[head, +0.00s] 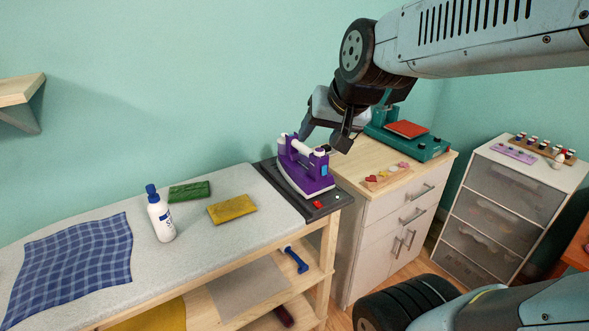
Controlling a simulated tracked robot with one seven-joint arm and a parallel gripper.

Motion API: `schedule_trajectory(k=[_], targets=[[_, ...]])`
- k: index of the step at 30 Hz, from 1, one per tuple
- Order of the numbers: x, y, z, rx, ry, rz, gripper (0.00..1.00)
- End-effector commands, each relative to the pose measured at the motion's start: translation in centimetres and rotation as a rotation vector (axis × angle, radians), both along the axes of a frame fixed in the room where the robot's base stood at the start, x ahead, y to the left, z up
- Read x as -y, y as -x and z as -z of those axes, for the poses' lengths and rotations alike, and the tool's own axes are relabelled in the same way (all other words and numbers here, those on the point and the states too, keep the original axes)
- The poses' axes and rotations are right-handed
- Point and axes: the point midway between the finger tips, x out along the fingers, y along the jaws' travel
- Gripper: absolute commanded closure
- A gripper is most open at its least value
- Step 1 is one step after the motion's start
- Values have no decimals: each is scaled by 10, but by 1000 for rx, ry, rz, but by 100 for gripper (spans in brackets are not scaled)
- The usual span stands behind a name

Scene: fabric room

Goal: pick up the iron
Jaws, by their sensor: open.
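The purple iron (305,170) has a white handle top and a light soleplate. It sits on the dark iron rest (328,204) at the right end of the ironing table (90,218). My gripper (325,138) is open, with its fingers pointing down near the upper right of the iron. In this single view the fingers are close to the iron's top, and I cannot tell whether they touch it. Nothing shows between the fingers.
A wooden-topped cabinet (395,200) with a green machine (425,147) stands right. A drawer unit (500,215) is farther right.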

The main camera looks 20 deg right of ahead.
Motion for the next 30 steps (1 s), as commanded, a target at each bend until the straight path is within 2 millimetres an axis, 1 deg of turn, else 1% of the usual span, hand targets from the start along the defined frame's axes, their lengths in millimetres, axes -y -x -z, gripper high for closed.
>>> schedule_trajectory(k=[1,6,9,11,12,15,18,21,24,27,30], targets=[[-10,-19,4,17,-56,34,42],[-39,-79,14,100,-261,197,42],[-51,-111,22,145,-375,308,42],[-57,-129,29,171,-439,378,42],[-60,-140,33,190,-480,426,42],[-67,-166,47,237,-573,548,42],[-70,-187,63,290,-656,671,42],[-71,-205,80,353,-726,795,42],[-70,-217,99,427,-784,912,42],[-66,-224,119,513,-828,1024,42],[-62,-227,138,614,-862,1122,42]])
